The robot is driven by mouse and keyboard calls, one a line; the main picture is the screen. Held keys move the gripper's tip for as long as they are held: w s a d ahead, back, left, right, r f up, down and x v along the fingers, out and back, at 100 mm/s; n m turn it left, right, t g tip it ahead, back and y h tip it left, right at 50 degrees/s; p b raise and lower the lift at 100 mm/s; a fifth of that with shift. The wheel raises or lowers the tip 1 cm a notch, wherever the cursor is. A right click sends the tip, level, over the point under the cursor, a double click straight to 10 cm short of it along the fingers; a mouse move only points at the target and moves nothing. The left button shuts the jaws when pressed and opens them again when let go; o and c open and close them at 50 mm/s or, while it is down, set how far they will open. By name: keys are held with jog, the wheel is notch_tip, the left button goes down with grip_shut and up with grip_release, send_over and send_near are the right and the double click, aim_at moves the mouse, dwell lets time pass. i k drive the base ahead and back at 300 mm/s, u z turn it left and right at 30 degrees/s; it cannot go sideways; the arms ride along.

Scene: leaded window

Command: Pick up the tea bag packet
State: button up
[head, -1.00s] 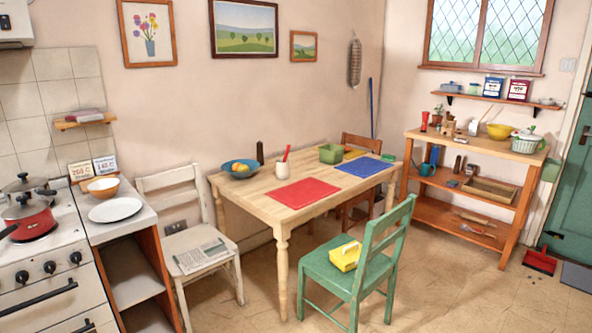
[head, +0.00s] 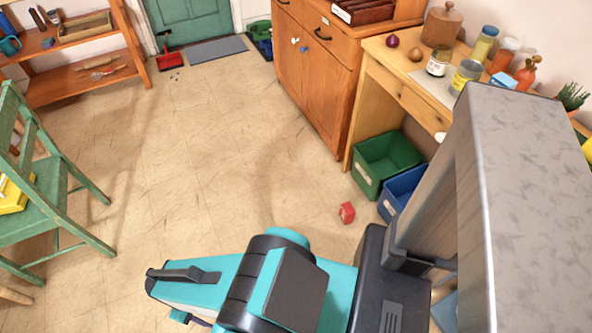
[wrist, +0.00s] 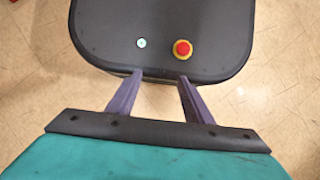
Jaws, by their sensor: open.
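A small red packet with a pale label (head: 347,213) lies on the floor in the head view, in front of the green and blue bins. It may be the tea bag packet, but its print is too small to read. My gripper (wrist: 160,76) is open and empty in the wrist view, its two purple fingers apart over my own dark base. In the head view my arm is folded low in front, and the gripper is mostly hidden under it. The red packet is well away from the gripper and does not show in the wrist view.
A green bin (head: 388,163) and a blue bin (head: 403,190) stand under the wooden counter (head: 400,75) at right. A green chair (head: 45,195) with a yellow object is at left. A red dustpan (head: 170,61) lies by the door. The middle floor is clear.

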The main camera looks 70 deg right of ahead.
aim_at(347, 213)
jog(key=u, duration=1.1)
jog(key=k, duration=0.15)
jog(key=z, duration=3.6)
jog(key=k, duration=0.3)
jog(key=z, duration=2.35)
